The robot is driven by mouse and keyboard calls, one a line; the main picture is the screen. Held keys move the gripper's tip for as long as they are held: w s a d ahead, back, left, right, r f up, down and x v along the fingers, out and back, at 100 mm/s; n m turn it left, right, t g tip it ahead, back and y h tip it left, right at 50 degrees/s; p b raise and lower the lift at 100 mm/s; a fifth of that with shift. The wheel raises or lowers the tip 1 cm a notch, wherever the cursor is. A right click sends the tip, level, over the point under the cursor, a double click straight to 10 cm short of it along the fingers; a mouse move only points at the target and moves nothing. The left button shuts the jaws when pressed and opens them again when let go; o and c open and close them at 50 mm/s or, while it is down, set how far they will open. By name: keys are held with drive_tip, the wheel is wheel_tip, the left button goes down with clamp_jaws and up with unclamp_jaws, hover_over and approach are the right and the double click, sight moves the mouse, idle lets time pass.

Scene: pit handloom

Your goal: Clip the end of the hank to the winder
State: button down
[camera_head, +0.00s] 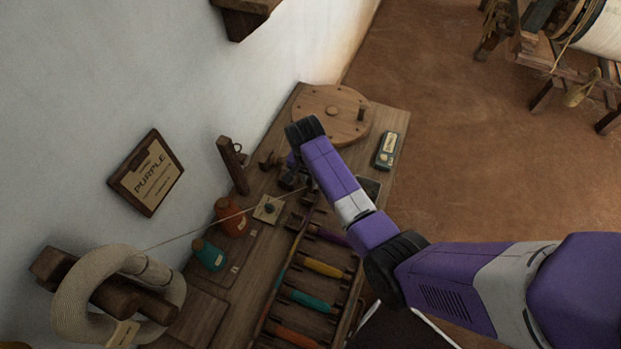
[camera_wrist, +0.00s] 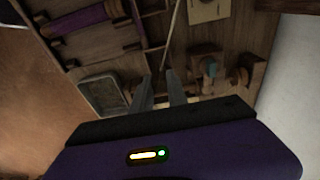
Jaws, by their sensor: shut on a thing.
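The cream hank (camera_head: 80,292) hangs over wooden pegs on the wall at the lower left. Its end, a thin thread (camera_head: 222,219), runs taut to my gripper (camera_head: 293,178) over the bench. In the wrist view the thread (camera_wrist: 174,35) comes down to the tips of my gripper (camera_wrist: 160,82), which is shut on it. The winder has a round wooden wheel (camera_head: 325,105) with an upright handle at the bench's far end. My arm partly hides this area in the head view.
A rack of coloured bobbins (camera_head: 323,267) lies along the bench. An orange jar (camera_head: 231,218) and a teal jar (camera_head: 208,256) stand near the wall. A small labelled box (camera_head: 386,150) lies at the bench edge. A grey tray (camera_wrist: 102,94) is left of my fingers.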

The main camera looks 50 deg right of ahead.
sight(310, 179)
drive_tip(key=shift+f+b, duration=1.5)
drive_tip(key=shift+f, duration=1)
drive_tip(key=c, duration=0.9)
unclamp_jaws()
wheel_tip(310, 179, up, 8)
drive_tip(key=p, duration=0.7)
